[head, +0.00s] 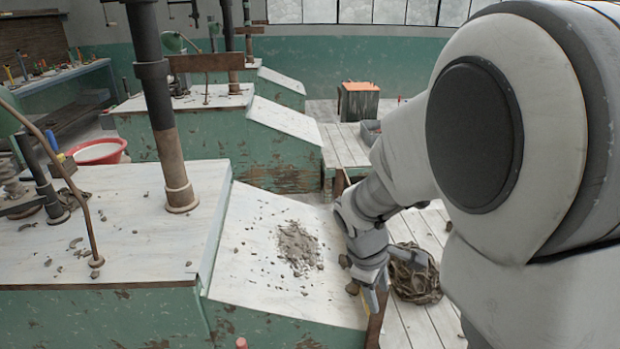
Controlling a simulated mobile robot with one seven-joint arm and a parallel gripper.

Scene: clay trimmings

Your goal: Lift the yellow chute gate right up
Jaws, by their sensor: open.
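My gripper (376,287) is at the lower right edge of the nearest sloped white board (265,255), pointing down. Its jaws are open. A small yellow patch (371,300) shows right at its fingertips, beside the top of a brown upright edge (376,325). It may be part of the yellow chute gate, but it is too small and too covered by the gripper to be sure. I cannot tell whether the fingers touch it or stand around it.
Clay crumbs (298,248) lie on the slope. A brown crumpled heap (415,275) lies on pale planks (425,235) just right of my gripper. A dark post (165,110) stands on the white bench top (120,220) at left. My arm hides the right side.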

